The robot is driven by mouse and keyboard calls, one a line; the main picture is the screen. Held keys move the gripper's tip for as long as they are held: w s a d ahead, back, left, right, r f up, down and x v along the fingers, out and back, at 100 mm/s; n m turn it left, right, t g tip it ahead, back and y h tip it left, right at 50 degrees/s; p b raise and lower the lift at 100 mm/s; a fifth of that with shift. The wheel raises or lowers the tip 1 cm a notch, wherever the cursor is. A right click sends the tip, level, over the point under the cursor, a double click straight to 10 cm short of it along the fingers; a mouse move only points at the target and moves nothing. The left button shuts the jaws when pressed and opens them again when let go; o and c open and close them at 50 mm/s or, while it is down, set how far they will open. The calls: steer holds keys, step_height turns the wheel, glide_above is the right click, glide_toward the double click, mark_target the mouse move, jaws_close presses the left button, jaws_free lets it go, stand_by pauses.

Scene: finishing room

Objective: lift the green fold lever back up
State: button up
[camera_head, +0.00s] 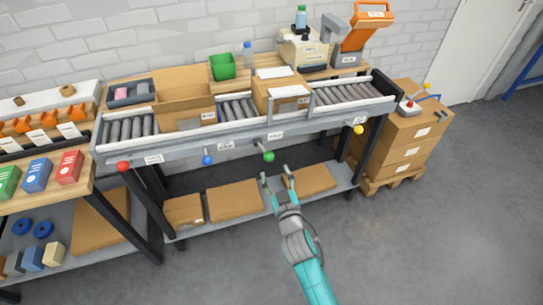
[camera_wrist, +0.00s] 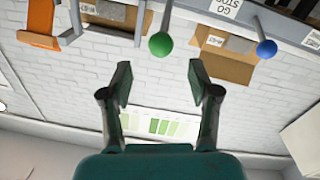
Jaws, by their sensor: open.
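The green fold lever ends in a round green knob (camera_head: 269,156) at the front rail of the conveyor bench. Its short rod slants downward from the rail. My gripper (camera_head: 277,175) is open and empty, just in front of and below the knob in the head view. In the wrist view the green knob (camera_wrist: 160,44) shows just beyond the gap between my open fingers (camera_wrist: 159,76), roughly centred. The fingers appear apart from the knob.
Other levers on the rail carry a red knob (camera_head: 123,166), a blue knob (camera_head: 207,160) and a yellow knob (camera_head: 358,129). Boxes (camera_head: 280,93) stand on the rollers. Flat cartons (camera_head: 235,201) lie on the lower shelf.

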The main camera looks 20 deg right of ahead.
mark_target(270, 161)
steer(key=w, duration=0.8)
steer(key=shift+w+d, duration=0.1)
steer(key=shift+d, duration=0.15)
jaws_close()
